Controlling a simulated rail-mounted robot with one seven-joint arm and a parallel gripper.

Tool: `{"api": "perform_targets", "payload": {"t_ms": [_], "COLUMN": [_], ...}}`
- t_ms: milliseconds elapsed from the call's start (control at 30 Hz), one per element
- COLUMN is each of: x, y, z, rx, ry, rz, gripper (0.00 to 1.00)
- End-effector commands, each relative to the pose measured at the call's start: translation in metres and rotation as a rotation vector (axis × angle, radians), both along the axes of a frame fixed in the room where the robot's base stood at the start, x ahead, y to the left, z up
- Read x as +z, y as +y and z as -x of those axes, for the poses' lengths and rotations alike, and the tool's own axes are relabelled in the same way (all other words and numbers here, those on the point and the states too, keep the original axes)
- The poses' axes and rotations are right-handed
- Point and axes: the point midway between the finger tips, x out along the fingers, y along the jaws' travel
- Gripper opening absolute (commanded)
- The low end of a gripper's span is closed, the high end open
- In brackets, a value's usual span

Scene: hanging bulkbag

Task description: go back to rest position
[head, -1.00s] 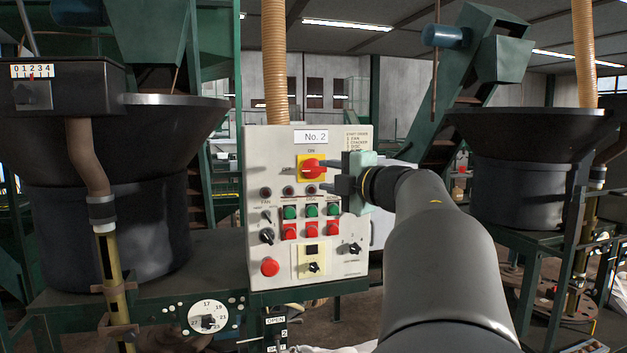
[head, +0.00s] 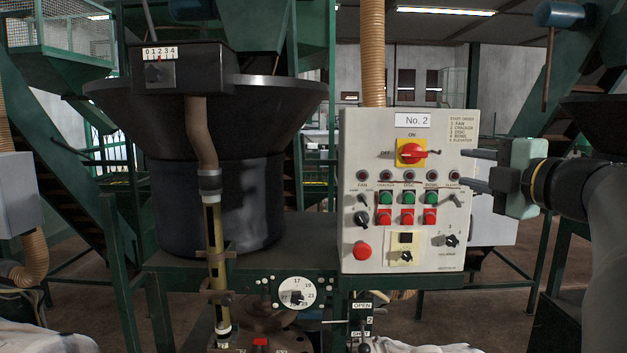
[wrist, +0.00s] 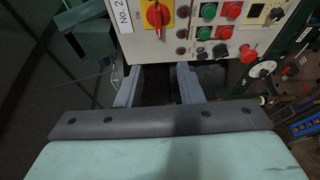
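My gripper (head: 466,170) is at the right side of the head view, just off the right edge of the control panel (head: 375,240) marked No. 2. Its two grey fingers point left, apart from each other, with nothing between them. In the wrist view my gripper (wrist: 157,74) also shows its fingers spread and empty, below the panel's lower edge in the picture. The red rotary switch (head: 412,153) on its yellow plate has its handle lying sideways. No finger touches it.
A dark hopper (head: 220,200) on a green frame stands left of the panel. A round dial (head: 298,293) and an OPEN/SHUT lever (head: 362,322) sit below. A beige hose (head: 372,60) rises behind the panel. White bags lie at the bottom edge.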

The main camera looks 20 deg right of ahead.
Motion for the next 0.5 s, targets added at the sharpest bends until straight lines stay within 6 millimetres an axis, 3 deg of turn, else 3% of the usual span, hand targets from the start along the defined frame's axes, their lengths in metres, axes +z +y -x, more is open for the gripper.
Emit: {"api": "perform_targets", "payload": {"t_ms": [167, 333, 433, 500], "x": [0.000, -0.007, -0.041, -0.085], "y": [0.001, 0.009, 0.019, 0.034], "z": [-0.004, -0.041, -0.070, -0.085], "rx": [-0.007, -0.105, -0.236, -0.348], "ry": [-0.014, -0.134, -0.174, -0.136], "rz": [-0.014, -0.202, -0.446, -0.637], "gripper": [0.34, 0.34, 0.34, 0.34]}}
